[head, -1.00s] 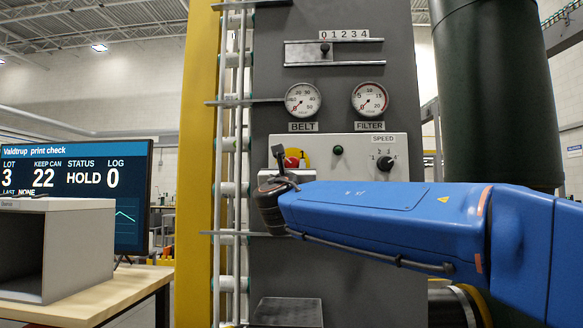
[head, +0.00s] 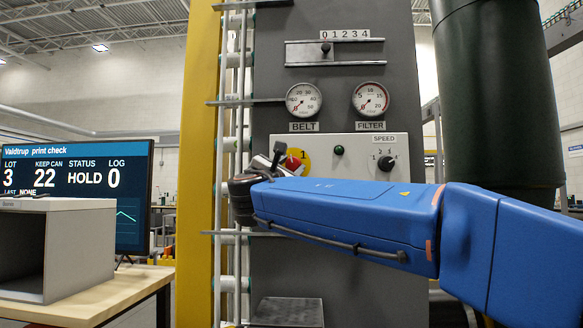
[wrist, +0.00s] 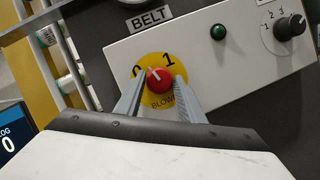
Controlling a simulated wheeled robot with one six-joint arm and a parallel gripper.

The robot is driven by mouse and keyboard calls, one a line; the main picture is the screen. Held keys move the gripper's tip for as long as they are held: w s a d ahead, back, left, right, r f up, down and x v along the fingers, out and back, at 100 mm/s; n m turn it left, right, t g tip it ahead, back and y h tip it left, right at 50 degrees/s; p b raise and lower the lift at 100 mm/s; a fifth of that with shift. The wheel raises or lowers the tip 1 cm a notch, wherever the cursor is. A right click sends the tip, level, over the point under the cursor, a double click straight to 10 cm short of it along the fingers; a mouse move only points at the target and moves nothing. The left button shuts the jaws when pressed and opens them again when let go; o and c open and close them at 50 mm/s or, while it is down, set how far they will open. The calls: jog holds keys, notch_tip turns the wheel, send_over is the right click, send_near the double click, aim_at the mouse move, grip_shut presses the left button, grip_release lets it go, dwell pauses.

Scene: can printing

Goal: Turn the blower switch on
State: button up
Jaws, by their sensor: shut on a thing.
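The blower switch is a red round knob (wrist: 160,80) on a yellow disc (wrist: 153,99) marked 0, 1 and BLOWER. In the wrist view its white mark points up and slightly left, between the 0 and the 1; its exact setting is hard to tell. My gripper (wrist: 158,84) has one finger on each side of the knob and is shut on it. In the head view my gripper (head: 277,163) is tilted in front of the disc, and the red knob (head: 293,161) shows partly behind it.
A green lamp (head: 339,150) and a SPEED dial (head: 386,163) sit right of the switch on the pale panel (head: 360,140). BELT (head: 303,99) and FILTER (head: 370,98) gauges are above. Rails and white rollers run left of the panel. A monitor (head: 75,190) stands far left.

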jog(key=m+g+h, duration=0.1)
jog(key=m, duration=0.3)
jog(key=m+g+h, duration=0.1)
jog(key=m, duration=0.3)
jog(key=shift+a+r+g, duration=0.15)
jog(key=shift+g, duration=0.15)
jog(key=m+g, duration=0.1)
jog(key=m, duration=0.1)
jog(key=m+g, duration=0.1)
jog(key=m, duration=0.2)
jog(key=shift+r, duration=0.1)
jog(key=shift+m, duration=0.4)
jog(key=o, duration=0.9)
jog(key=v, duration=1.7)
jog(key=shift+s+a+r, duration=0.15)
jog(key=shift+a, duration=0.05)
